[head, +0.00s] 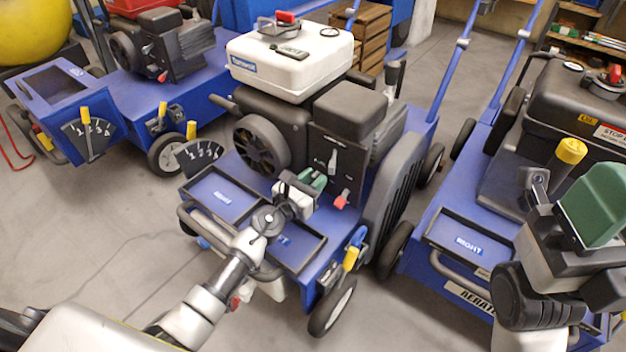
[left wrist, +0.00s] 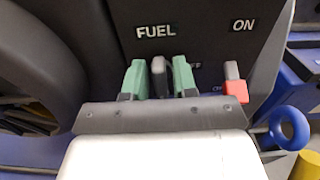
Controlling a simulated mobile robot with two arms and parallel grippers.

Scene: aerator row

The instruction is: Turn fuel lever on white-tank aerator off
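The white-tank aerator (head: 290,62) stands in the middle of the head view, with a dark engine panel facing me. My left gripper (head: 312,181) is at this panel. Thin gaps show beside the lever; firm contact cannot be seen. An OFF label is partly hidden behind the right finger. My right gripper (head: 594,205) is at the right, green-tipped, away from this machine; its opening is hidden.
A red-tipped control (left wrist: 236,90) sits just right of the fingers, and also shows in the head view (head: 341,200). A blue ring (left wrist: 291,128) is at lower right. Other aerators stand left (head: 145,85) and right (head: 545,90). Grey floor (head: 75,215) is clear at left.

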